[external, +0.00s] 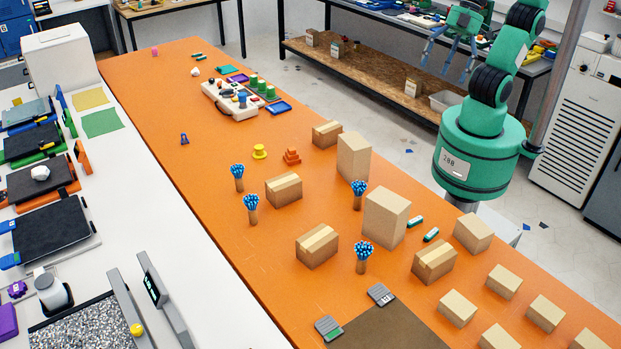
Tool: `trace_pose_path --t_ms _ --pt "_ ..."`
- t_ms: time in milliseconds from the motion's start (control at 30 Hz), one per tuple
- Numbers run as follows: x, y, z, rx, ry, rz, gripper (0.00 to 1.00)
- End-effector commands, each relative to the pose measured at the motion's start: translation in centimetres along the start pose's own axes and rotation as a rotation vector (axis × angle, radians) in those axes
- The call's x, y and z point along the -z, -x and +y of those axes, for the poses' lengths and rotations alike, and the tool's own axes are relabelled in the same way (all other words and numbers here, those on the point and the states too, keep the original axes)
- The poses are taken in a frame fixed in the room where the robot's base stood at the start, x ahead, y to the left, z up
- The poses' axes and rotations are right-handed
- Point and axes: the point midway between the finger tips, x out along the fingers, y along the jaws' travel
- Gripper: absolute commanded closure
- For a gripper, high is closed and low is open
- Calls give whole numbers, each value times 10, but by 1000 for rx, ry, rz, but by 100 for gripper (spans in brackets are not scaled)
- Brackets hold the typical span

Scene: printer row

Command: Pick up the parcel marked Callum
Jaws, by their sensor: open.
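Several brown cardboard parcels stand on the orange table. Taped ones are a small box (327,134), a box (284,189), a box (317,246) and a box (434,262). Two tall plain boxes (354,157) and (386,217) stand between them. Plain low boxes sit at the right, such as one (473,233) and one (457,308). No name is readable on any, so I cannot tell which is marked Callum. My gripper (449,66) is open and empty, raised at the top right, well apart from the parcels.
A yellow spool (260,152), an orange stacked piece (292,156) and a control box (232,100) lie farther back. The table's left middle is mostly clear.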

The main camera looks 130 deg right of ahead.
Motion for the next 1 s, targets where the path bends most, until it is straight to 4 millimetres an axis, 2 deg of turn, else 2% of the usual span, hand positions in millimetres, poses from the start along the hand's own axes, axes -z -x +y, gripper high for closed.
trace_pose_path --t_ms 200,467,700,1000 --pt "50 -19 -24 16 -11 -66 3" --pt "102 -56 -61 26 -26 -140 3" --pt "140 -102 -101 27 -39 -208 3" --pt "169 -173 -159 16 -50 -293 3"
